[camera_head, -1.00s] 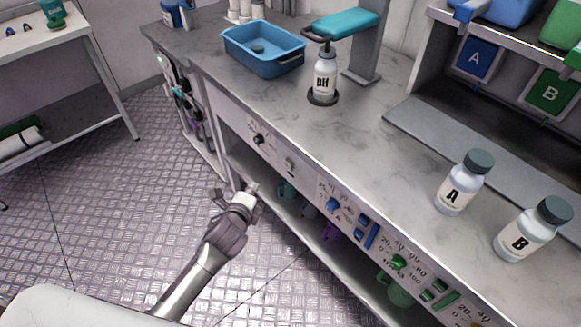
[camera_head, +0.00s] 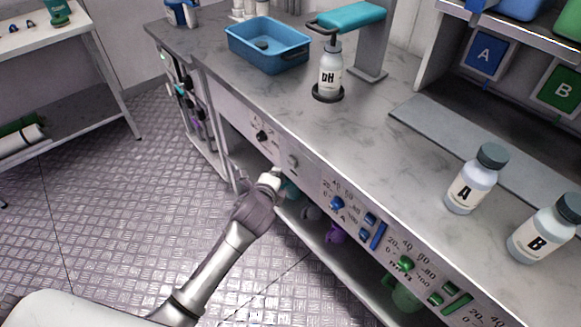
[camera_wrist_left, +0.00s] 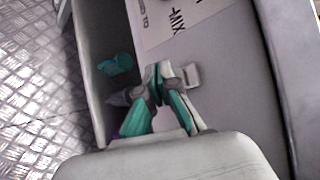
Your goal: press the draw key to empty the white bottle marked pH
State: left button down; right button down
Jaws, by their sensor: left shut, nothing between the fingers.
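The white bottle marked pH (camera_head: 330,72) stands upright in a black ring on the counter, under a teal overhanging arm (camera_head: 350,17). A small pale key (camera_head: 293,162) sits on the front panel below the counter edge. A similar pale key (camera_wrist_left: 192,75) shows in the left wrist view, near printed lettering; I cannot read a draw label. My left gripper (camera_head: 273,177) is shut and empty, just below and left of the key in the head view. In the wrist view its fingertips (camera_wrist_left: 165,72) are close beside the key; contact cannot be told. My right gripper is not in view.
A black knob (camera_head: 261,135) is left of the key, and blue and green controls (camera_head: 405,264) are to the right. Bottles A (camera_head: 472,180) and B (camera_head: 545,230) stand on the counter. A blue tub (camera_head: 267,48) is at the back. An open shelf lies below the panel.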

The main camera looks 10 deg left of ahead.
aim_at(292, 162)
pick_arm(q)
jog(key=shift+w+d+r, duration=0.1)
jog(key=shift+w+d, duration=0.55)
jog(key=shift+w, duration=0.2)
dwell(0.4)
dwell(0.5)
jog(key=shift+w+d, duration=0.25)
jog(key=shift+w, duration=0.05)
jog(key=shift+w+d, duration=0.3)
jog(key=shift+w, duration=0.05)
dwell(0.8)
jog(key=shift+a, duration=0.1)
jog(key=shift+s+a+p, duration=0.45)
jog(key=shift+s+p, duration=0.25)
jog(key=shift+p, duration=0.1)
